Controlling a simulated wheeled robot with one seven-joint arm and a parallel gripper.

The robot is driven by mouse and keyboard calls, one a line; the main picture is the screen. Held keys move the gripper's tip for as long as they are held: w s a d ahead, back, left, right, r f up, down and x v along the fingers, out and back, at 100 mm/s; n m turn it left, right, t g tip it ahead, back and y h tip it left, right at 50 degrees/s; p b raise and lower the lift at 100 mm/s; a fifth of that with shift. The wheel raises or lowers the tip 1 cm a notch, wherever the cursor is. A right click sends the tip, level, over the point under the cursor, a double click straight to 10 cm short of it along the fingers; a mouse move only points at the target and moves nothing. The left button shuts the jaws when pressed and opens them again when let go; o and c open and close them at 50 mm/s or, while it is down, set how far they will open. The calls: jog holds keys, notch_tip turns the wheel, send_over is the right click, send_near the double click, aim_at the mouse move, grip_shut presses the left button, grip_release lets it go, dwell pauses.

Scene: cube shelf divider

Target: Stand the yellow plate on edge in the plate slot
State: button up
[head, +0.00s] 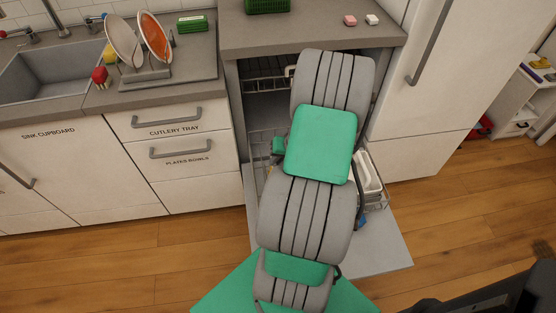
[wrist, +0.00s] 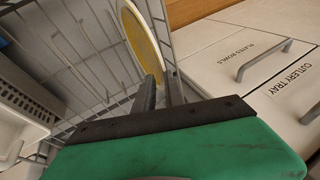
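The yellow plate (wrist: 143,45) stands steeply tilted in the wrist view, inside the wire dishwasher basket. Its yellow face points left and its pale rim right. The two fingers of my gripper (wrist: 161,90) lie on either side of its near edge; whether they press on it is unclear. In the head view my arm hides the gripper and this plate. On the counter a plate rack (head: 147,76) holds a whitish plate (head: 122,42) and an orange plate (head: 155,38) on edge. I cannot tell which gap in it is the plate slot.
The dishwasher door (head: 388,247) is folded down, with the basket (head: 376,202) pulled out over it. The basket's wires (wrist: 188,60) stand close to my fingers. A sink (head: 50,75), a red-topped item (head: 100,76) and a green sponge (head: 192,24) are near the rack.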

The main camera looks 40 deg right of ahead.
jog(key=shift+o, duration=0.5)
jog(key=o, duration=0.5)
jog(key=shift+c, duration=0.2)
notch_tip(320, 180, up, 8)
jog(key=p, duration=0.6)
